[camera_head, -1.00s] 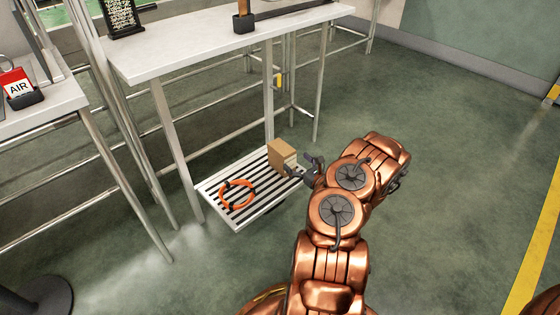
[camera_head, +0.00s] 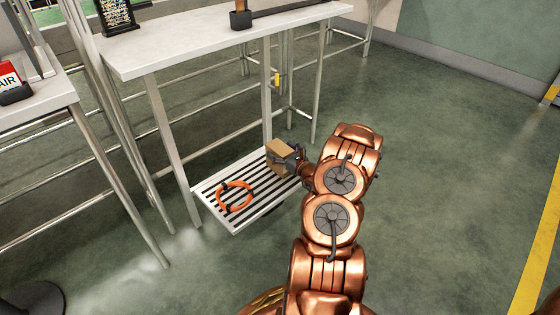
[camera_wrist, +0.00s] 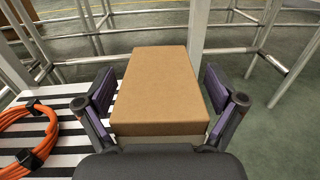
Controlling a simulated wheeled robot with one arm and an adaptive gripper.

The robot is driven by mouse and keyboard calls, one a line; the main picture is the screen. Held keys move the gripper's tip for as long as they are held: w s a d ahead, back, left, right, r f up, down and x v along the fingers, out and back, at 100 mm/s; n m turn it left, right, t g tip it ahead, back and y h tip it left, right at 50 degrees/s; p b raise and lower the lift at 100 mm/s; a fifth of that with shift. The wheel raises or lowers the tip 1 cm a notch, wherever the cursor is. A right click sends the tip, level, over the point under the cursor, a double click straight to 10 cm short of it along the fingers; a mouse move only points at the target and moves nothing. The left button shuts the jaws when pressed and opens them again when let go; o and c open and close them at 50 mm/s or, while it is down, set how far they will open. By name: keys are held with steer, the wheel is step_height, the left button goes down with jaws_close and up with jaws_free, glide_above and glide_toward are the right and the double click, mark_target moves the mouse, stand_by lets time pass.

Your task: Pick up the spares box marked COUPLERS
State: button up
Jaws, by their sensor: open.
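A plain brown cardboard box (camera_head: 279,155) sits on the low slatted shelf (camera_head: 212,192) under the table. No marking is readable on the faces I see. In the wrist view the box (camera_wrist: 160,85) stands between the two fingers of my gripper (camera_wrist: 160,103), which is open. One finger is on each side of the box, and a gap shows on the right side. In the head view my gripper (camera_head: 290,157) is at the right side of the box and hides part of it.
An orange cable coil (camera_head: 235,183) lies on the shelf left of the box, also seen in the wrist view (camera_wrist: 52,132). A white tabletop (camera_head: 190,48) is above, on metal legs. The floor at right is clear.

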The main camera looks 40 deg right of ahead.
steer(key=c, duration=1.6)
